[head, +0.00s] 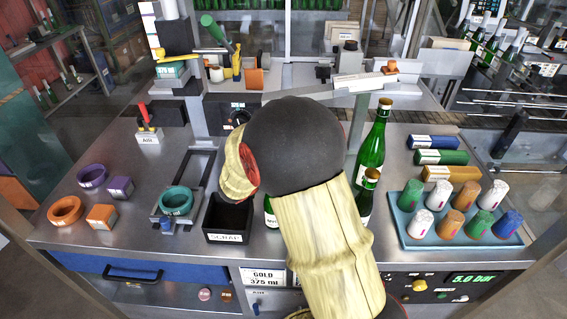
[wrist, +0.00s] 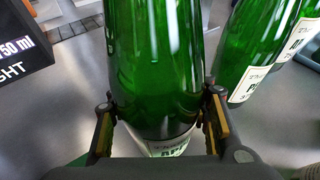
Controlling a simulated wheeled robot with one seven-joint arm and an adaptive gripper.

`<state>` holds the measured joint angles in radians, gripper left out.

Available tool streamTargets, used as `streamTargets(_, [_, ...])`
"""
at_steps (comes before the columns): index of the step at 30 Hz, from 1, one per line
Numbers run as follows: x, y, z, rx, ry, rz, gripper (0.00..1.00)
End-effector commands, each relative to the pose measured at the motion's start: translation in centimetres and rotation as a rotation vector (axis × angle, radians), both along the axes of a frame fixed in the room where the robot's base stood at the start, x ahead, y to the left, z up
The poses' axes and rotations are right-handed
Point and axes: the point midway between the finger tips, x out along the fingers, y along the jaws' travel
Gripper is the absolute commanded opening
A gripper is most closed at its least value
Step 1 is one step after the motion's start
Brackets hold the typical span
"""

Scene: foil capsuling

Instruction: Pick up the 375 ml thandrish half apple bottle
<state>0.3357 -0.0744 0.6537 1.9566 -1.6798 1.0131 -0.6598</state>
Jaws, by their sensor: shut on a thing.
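In the wrist view my gripper (wrist: 160,115) is shut on a green glass bottle (wrist: 155,60), with one finger on each side of its lower body. The held bottle has a pale label (wrist: 168,146) low down, of which only "AP" reads partly; its size cannot be read. Its neck is out of the frame. Two more green bottles (wrist: 245,55) (wrist: 300,45) with pale labels stand close to the right. In the head view my arm hides the gripper. A green bottle (head: 270,212) shows partly left of my arm; a tall one (head: 372,145) and a shorter one (head: 366,198) stand right of it.
A black scrap bin (head: 228,220) stands left of my arm. A blue tray (head: 408,240) of several coloured capsules lies at the right, with coloured bars (head: 440,157) behind it. Tape rings (head: 66,210) lie at the left. A dark box marked "50 ml" (wrist: 22,45) is at upper left in the wrist view.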

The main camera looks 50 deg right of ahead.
Motion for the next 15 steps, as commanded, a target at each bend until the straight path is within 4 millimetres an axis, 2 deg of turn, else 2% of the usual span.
streamTargets(15, [0.07, 0.01, 0.01, 0.000, -0.001, 0.001, 0.00])
